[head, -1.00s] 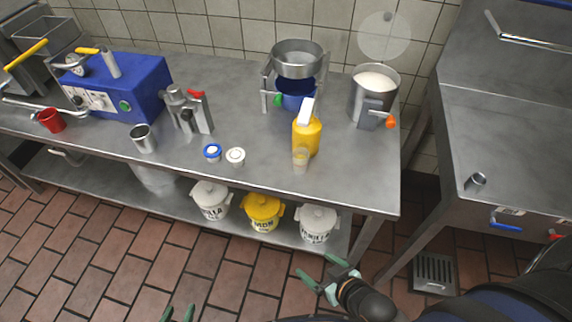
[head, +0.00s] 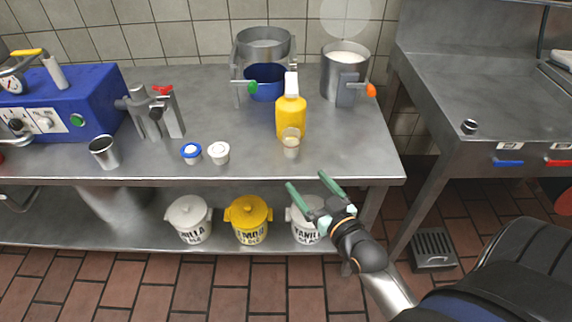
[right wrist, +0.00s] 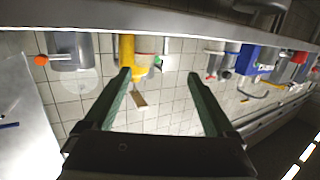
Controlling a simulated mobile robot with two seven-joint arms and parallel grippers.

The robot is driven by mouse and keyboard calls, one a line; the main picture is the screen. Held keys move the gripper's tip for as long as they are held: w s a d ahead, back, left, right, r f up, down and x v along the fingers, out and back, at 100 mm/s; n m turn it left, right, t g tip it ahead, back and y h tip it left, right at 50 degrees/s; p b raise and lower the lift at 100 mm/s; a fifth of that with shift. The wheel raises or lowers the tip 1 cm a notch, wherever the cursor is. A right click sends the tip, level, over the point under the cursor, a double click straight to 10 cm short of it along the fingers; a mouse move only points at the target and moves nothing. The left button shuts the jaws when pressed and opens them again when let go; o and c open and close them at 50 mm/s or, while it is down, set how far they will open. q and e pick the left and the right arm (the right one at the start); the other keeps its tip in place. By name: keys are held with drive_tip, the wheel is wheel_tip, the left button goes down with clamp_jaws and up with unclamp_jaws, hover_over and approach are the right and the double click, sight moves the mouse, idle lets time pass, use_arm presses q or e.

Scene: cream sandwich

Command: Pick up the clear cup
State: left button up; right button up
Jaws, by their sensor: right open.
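The clear cup (head: 291,144) stands upright near the front edge of the steel table, with something pale inside. It is right in front of the yellow pump bottle (head: 291,117). My right gripper (head: 309,182) is open and empty, in front of the table edge and apart from the cup. Its two green fingers also show in the right wrist view (right wrist: 159,76), where the picture looks upside down. I cannot clearly make out the cup there. My left gripper is out of view.
Two small tubs, one blue-rimmed (head: 191,153) and one white (head: 219,153), stand left of the cup. A metal cup (head: 104,152) is farther left. A pot of white liquid (head: 346,62) stands behind right. Tabletop right of the cup is clear. Labelled buckets sit on the lower shelf.

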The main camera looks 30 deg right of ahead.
sight(295, 141)
drive_tip(key=shift+m+t+h, duration=0.3)
drive_tip(key=shift+t+h, duration=0.2)
drive_tip(key=w+d, duration=0.1)
drive_tip(key=w, duration=0.1)
drive_tip(key=w+d+r+b, duration=0.1)
drive_tip(key=w, duration=0.2)
drive_tip(key=w+d+b, duration=0.1)
drive_tip(key=w, duration=0.1)
drive_tip(key=shift+w+d+r, duration=0.25)
drive_tip(key=shift+d+r, duration=0.05)
drive_tip(key=shift+w+d+f+b, duration=0.1)
drive_tip(key=shift+w+b, duration=0.05)
drive_tip(key=shift+w, duration=0.75)
drive_tip(key=shift+w+d+b, duration=0.15)
drive_tip(key=shift+w+b, duration=0.05)
drive_tip(key=shift+w, duration=0.75)
drive_tip(key=shift+w+d+f+b, duration=0.1)
drive_tip(key=shift+w+b, duration=0.05)
drive_tip(key=shift+w, duration=0.75)
drive_tip(key=shift+r, duration=0.1)
drive_tip(key=c, duration=1.3)
clamp_jaws()
